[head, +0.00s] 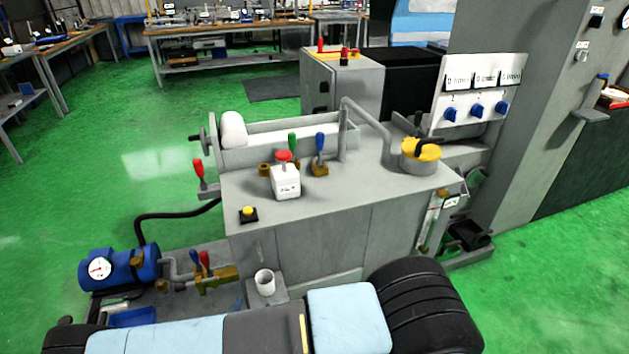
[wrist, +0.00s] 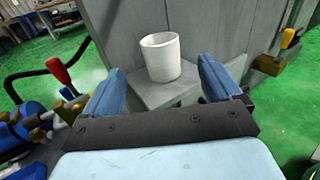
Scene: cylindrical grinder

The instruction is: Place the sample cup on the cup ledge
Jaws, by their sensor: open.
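The white sample cup (head: 264,283) stands upright on a small grey ledge (head: 280,296) at the front of the grey machine. In the wrist view the cup (wrist: 160,57) stands on the ledge's flat top (wrist: 150,97), its open mouth up. My gripper (wrist: 161,68) is open, with its blue fingers left and right of the cup in the picture. A gap shows on each side, so neither finger appears to touch it. I cannot tell how far the fingertips reach along the cup. In the head view my gripper is mostly hidden behind my arm.
The machine's grey front panel (wrist: 215,35) rises close behind the cup. A blue pump (head: 118,268) and red- and blue-handled valves (head: 203,265) lie left of the ledge. A yellow-handled valve (wrist: 288,40) is to the right. Green floor is open further left.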

